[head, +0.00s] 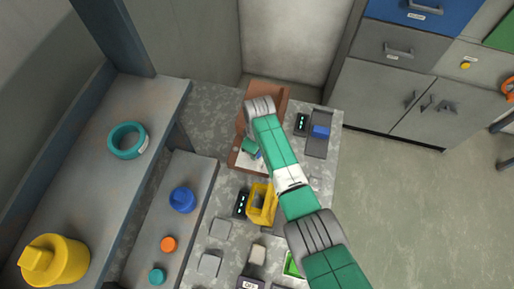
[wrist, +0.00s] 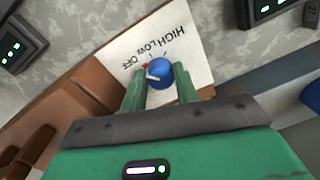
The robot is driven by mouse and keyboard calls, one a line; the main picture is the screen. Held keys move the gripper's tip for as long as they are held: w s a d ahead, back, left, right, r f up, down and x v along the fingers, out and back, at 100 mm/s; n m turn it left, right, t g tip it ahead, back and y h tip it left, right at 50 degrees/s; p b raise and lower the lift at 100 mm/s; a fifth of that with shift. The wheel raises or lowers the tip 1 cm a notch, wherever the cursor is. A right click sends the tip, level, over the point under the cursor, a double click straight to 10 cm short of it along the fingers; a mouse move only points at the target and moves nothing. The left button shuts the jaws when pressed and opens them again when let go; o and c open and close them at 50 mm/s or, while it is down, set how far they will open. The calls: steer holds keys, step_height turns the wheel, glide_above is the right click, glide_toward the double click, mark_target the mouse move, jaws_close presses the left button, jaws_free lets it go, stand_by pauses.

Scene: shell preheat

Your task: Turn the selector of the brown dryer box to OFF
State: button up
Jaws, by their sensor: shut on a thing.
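The brown dryer box (head: 272,92) stands on the speckled bench in the head view, partly hidden by my arm. Its white panel (wrist: 195,40) fills the middle of the wrist view, with HIGH, LOW and OFF printed on it, upside down in this view. The selector is a blue round knob (wrist: 160,71) with a white pointer. The pointer points left, near a small red mark beside OFF; its exact alignment is hard to tell. My gripper (wrist: 160,78) is shut on the knob, one green finger on each side. In the head view my gripper (head: 252,148) is over the panel.
Right of the box are a dark display unit (head: 301,123) and a grey tray (head: 316,146) with a blue block (head: 321,131). A yellow container (head: 262,205) and another display unit (head: 241,204) stand close in front. Shelves with coloured parts lie left.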

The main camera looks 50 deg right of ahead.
steer(key=shift+n, duration=0.6)
steer(key=o, duration=1)
steer(key=r+p, duration=0.1)
steer(key=r, duration=0.3)
steer(key=r+p, duration=0.1)
steer(key=r, duration=0.3)
steer(key=shift+w+d, duration=0.1)
steer(key=shift+d, duration=0.1)
